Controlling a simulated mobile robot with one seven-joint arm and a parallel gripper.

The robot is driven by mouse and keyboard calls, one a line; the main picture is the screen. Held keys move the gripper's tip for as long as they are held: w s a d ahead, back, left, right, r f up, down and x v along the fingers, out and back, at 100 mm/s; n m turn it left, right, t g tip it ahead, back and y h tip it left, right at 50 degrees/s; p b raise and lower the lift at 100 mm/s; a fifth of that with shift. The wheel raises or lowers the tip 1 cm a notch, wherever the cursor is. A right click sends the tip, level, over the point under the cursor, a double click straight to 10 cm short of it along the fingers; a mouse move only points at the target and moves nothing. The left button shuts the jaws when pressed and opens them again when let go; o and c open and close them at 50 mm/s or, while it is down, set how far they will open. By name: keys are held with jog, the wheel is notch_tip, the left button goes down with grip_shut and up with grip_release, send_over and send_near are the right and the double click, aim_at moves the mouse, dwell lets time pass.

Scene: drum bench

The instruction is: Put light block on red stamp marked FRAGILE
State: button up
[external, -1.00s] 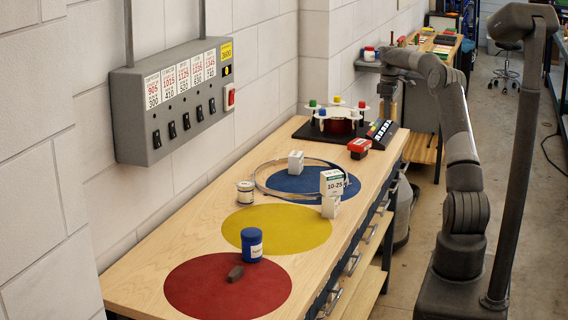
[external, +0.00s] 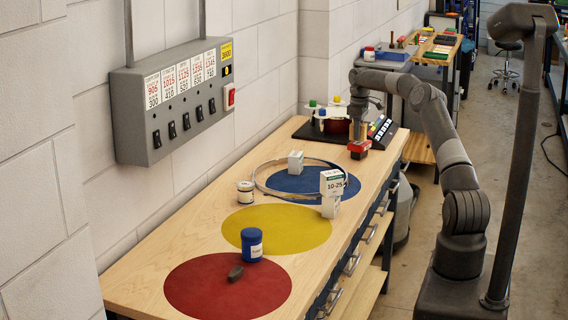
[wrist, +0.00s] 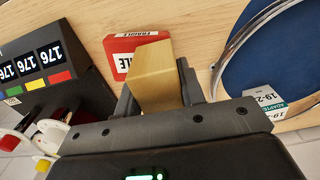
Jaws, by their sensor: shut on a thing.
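My gripper (external: 358,136) is shut on a light wooden block (wrist: 153,76), seen between the fingers in the wrist view. In the external view the gripper is low, directly over the red stamp (external: 358,151) near the bench's far end. In the wrist view the red stamp marked FRAGILE (wrist: 119,50) is partly covered by the block. I cannot tell whether the block touches it. The block is not clearly visible in the external view.
A black stand with a drum and a button panel (external: 381,130) is close behind the stamp. A metal hoop (external: 256,184) lies around a blue disc, with white boxes (external: 332,183) nearby. A blue jar (external: 252,246) and dark block (external: 235,273) stand farther forward.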

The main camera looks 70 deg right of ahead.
jog(key=shift+f, duration=0.85)
jog(key=o, duration=1)
jog(key=shift+f, duration=0.1)
